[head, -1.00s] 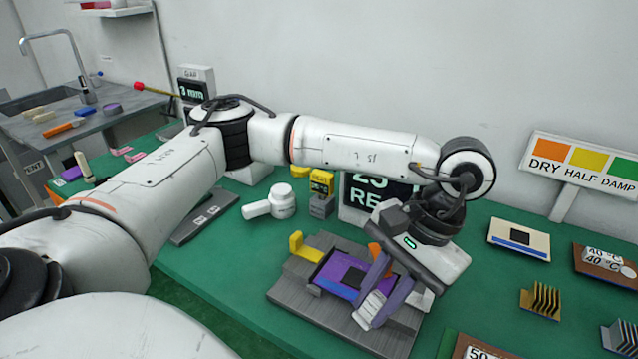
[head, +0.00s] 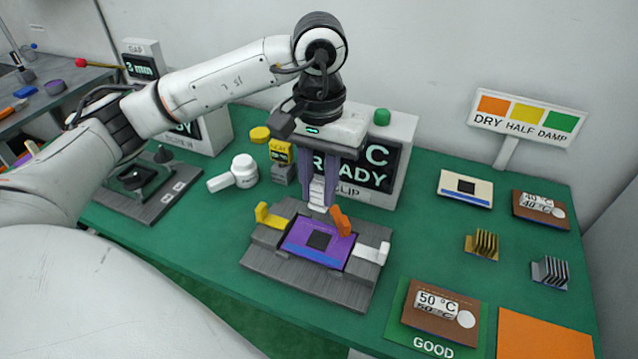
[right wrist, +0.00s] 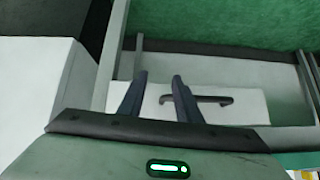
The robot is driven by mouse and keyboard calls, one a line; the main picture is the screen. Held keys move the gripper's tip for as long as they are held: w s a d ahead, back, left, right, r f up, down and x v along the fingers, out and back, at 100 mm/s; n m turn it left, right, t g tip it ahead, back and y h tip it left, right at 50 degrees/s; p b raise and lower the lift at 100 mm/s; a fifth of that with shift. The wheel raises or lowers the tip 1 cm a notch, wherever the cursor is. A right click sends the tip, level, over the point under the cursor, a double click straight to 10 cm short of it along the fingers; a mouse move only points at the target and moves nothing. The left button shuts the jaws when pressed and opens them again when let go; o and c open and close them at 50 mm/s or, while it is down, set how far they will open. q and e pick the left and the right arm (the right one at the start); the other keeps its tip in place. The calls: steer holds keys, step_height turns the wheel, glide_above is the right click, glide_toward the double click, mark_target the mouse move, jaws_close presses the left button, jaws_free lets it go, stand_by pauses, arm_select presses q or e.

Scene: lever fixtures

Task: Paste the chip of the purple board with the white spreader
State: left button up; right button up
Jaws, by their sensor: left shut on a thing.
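The purple board (head: 297,238) lies in a grey fixture (head: 268,271) in the head view, with a dark square chip (head: 319,240) at its middle and a blue strip along its near edge. My left gripper (head: 317,200) points down behind the board's far edge. It is shut on the white spreader (head: 317,190), whose ribbed white part shows between the purple fingers; its lower end is hard to make out. My right gripper (right wrist: 160,85) shows in the right wrist view only, with its fingers apart and nothing between them.
Yellow (head: 268,216), orange (head: 340,221) and white (head: 371,253) clips stand around the board. A READY screen (head: 365,165) stands behind. A white jar (head: 244,171) is left, a 50 °C board (head: 440,312) right. A dark handle (right wrist: 200,100) is near my right fingers.

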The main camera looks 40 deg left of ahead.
mark_target(319, 202)
steer(key=shift+f, duration=0.1)
